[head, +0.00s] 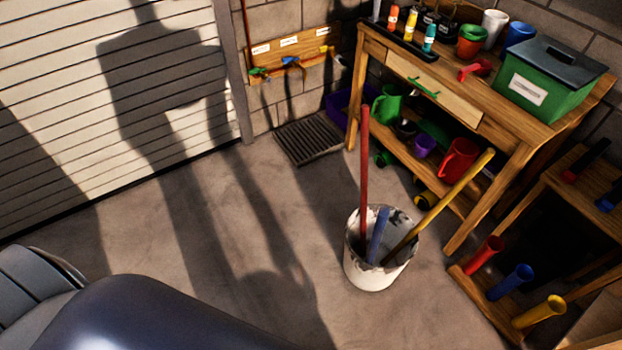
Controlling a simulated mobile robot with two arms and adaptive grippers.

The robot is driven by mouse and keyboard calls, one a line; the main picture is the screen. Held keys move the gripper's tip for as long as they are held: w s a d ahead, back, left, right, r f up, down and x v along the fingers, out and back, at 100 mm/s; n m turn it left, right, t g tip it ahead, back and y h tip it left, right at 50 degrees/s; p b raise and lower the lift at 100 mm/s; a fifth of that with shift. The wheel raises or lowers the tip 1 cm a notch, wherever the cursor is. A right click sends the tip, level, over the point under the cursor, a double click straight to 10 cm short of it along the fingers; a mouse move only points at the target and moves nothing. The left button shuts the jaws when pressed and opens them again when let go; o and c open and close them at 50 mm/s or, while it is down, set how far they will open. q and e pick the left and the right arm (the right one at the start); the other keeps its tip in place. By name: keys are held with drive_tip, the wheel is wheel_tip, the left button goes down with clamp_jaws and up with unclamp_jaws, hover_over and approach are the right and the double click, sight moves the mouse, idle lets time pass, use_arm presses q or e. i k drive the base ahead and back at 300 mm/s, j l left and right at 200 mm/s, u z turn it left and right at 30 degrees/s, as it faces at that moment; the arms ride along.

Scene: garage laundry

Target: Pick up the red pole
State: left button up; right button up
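The red pole (365,170) stands nearly upright in a white bucket (372,275) on the concrete floor. Its lower end is hidden inside the bucket. A short blue pole (378,235) and a longer yellow pole (445,202) share the bucket; the yellow one leans to the right toward the workbench. Neither of my grippers shows in the head view, and nothing is seen touching the red pole.
A wooden workbench (462,125) with a green box (545,85) stands behind and right of the bucket. A low wooden rack with red (484,254), blue (510,282) and yellow (538,312) tubes is at lower right. Floor left of the bucket is clear.

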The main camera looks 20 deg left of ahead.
sight(364, 108)
drive_tip(key=u, duration=0.25)
drive_tip(key=z, duration=1.15)
drive_tip(key=u, duration=1.15)
drive_tip(key=i+j+z, duration=0.15)
drive_tip(key=j, duration=0.2)
drive_tip(key=i+j+z, duration=0.1)
drive_tip(key=j, duration=0.25)
drive_tip(key=i+j+z, duration=0.15)
drive_tip(key=j, duration=0.25)
